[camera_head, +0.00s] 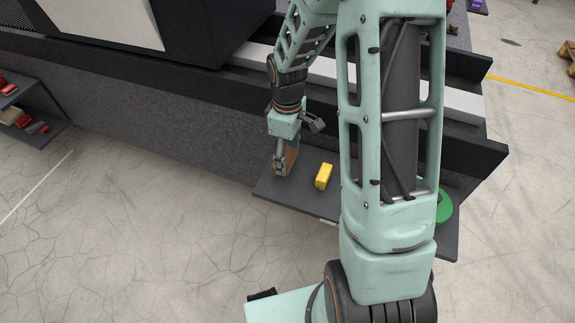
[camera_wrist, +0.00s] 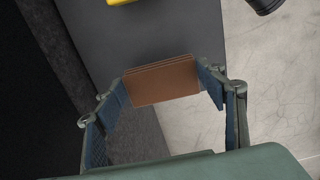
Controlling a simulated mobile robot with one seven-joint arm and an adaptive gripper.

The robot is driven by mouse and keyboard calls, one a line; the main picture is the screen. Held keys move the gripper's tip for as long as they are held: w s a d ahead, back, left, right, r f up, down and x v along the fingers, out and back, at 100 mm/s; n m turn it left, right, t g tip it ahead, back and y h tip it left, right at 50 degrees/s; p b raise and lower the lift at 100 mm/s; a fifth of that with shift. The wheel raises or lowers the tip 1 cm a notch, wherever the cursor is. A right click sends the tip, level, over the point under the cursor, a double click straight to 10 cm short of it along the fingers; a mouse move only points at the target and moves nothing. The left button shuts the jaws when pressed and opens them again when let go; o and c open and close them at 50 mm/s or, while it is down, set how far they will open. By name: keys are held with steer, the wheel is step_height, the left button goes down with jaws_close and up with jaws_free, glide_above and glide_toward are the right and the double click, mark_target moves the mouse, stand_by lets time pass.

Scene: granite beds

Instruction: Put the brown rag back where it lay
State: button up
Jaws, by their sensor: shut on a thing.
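The brown rag (camera_wrist: 162,82) is a folded, layered piece held between the two fingertips of my gripper (camera_wrist: 165,86) in the wrist view. The rag spans the gap between the fingers. In the head view my gripper (camera_head: 283,163) points down at the left end of a dark grey shelf (camera_head: 300,197) at the foot of the granite bed. A sliver of the rag (camera_head: 292,157) shows beside the fingers there. I cannot tell whether the rag touches the shelf.
A yellow block (camera_head: 323,176) stands on the shelf just right of my gripper. A green round thing (camera_head: 444,206) is at the shelf's right end, partly hidden by my arm. The granite bed (camera_head: 190,135) rises behind. A rack (camera_head: 35,125) with red items stands far left.

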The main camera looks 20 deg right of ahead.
mark_target(288, 158)
steer(key=shift+f+b, duration=0.35)
steer(key=shift+f, duration=1.5)
steer(key=shift+f, duration=0.1)
steer(key=shift+f, duration=0.15)
steer(key=o, duration=1)
step_height(288, 158, up, 12)
steer(key=p, duration=0.2)
steer(key=shift+r+p, duration=0.25)
steer(key=shift+p, duration=0.1)
